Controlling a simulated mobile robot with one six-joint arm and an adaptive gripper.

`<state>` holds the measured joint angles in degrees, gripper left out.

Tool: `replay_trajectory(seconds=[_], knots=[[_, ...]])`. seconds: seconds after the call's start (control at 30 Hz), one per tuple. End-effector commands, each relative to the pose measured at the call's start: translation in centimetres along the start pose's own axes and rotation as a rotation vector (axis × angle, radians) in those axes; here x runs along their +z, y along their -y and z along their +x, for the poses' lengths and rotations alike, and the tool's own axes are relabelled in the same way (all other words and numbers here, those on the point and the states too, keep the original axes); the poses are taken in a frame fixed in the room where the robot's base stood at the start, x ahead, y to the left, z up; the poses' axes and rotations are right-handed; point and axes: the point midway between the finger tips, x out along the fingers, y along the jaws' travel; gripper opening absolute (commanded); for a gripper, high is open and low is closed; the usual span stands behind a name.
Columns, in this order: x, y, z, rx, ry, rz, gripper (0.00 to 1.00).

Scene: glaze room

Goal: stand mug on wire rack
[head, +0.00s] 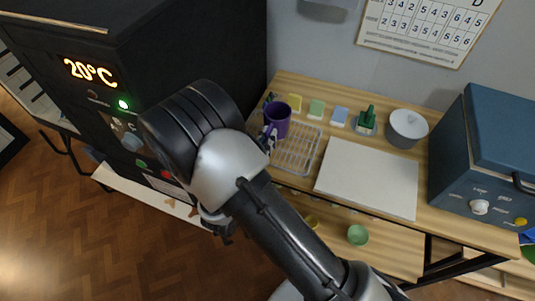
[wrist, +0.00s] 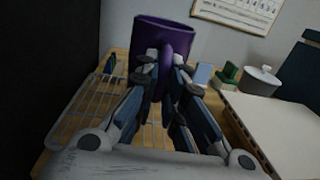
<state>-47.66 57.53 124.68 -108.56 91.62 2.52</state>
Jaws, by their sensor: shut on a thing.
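The purple mug (head: 277,116) is upright over the back left part of the wire rack (head: 300,152), in the head view. In the wrist view the mug (wrist: 178,36) is at the top middle, with the rack's wires (wrist: 75,125) below and to the left. My gripper (wrist: 166,62) is shut on the mug's near side, seemingly at its handle. In the head view my gripper (head: 268,138) is partly hidden behind my arm. I cannot tell whether the mug's base touches the wires. My fingers hide its lower part in the wrist view.
A white board (head: 367,180) lies right of the rack. Behind are small coloured tiles (head: 317,109), a green object (head: 367,118) and a lidded white pot (head: 407,126). A black kiln (head: 180,45) stands left, a blue cabinet (head: 485,150) right. Bowls (head: 357,235) sit on the shelf below.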

Motion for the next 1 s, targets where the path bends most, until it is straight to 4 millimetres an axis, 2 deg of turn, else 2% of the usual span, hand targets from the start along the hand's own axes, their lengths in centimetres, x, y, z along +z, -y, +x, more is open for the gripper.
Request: replay_trajectory(seconds=[0.03, 0.27, 0.47, 0.87, 0.9, 1.0], knots=[[-0.7, 0.0, 0.0, 0.0, 0.002, 0.0, 0.0], [-2.3, 0.0, 0.0, 0.0, 0.003, 0.0, 0.0], [-5.3, 0.0, -0.1, -0.001, 0.003, -0.001, 0.0], [-5.8, 0.0, -0.1, -0.001, 0.003, 0.001, 0.0], [-5.9, 0.0, -0.1, -0.001, 0.001, 0.001, 0.1], [-5.8, 0.0, -0.1, -0.001, 0.001, 0.001, 0.17]])
